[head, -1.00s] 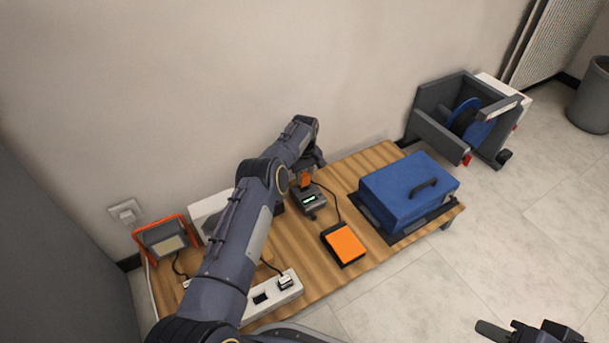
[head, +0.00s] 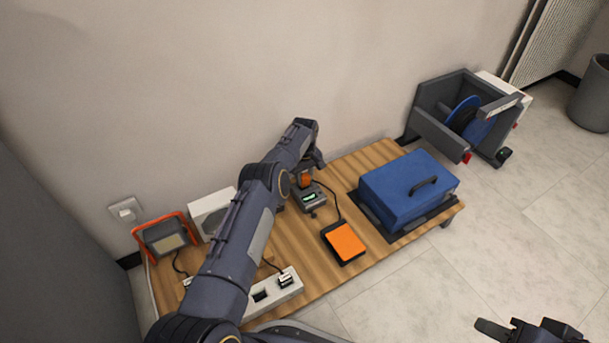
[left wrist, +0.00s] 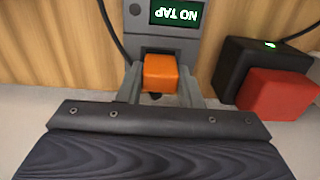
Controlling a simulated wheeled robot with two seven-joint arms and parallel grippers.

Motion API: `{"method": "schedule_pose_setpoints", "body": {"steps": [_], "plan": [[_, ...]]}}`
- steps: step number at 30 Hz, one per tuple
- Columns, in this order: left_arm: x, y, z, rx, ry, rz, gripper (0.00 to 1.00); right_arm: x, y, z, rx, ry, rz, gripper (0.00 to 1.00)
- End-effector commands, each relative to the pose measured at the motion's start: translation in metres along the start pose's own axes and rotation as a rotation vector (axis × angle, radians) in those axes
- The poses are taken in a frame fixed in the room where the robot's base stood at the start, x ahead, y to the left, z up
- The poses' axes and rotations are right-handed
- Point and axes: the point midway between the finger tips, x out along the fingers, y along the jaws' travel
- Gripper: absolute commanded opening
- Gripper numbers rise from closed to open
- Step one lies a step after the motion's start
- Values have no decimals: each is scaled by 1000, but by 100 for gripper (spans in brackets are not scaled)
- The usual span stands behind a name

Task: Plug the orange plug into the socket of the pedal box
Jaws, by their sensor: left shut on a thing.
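My left gripper (head: 305,178) is shut on the orange plug (left wrist: 160,73), with one finger on each side of it in the left wrist view. The plug is at the near end of the grey pedal box (left wrist: 178,45), whose lit display reads NO TAP, upside down in that view. In the head view the pedal box (head: 312,202) stands on the wooden board, just below the gripper. The socket itself is hidden, so I cannot tell how deep the plug sits. My right gripper (head: 515,331) is partly in view at the bottom right, away from the board.
An orange pedal (head: 345,243) is cabled to the pedal box. A blue case (head: 405,188) stands to the right. A power strip (head: 272,293) and a work lamp (head: 163,240) are at left.

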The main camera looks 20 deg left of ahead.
Motion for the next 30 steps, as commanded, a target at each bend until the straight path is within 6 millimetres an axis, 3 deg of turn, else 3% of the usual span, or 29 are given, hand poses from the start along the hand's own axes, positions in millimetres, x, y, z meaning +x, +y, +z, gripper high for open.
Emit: {"method": "schedule_pose_setpoints", "body": {"steps": [30], "plan": [[18,0,0,0,1,0,7,0,0,0,0,0,0,36]]}}
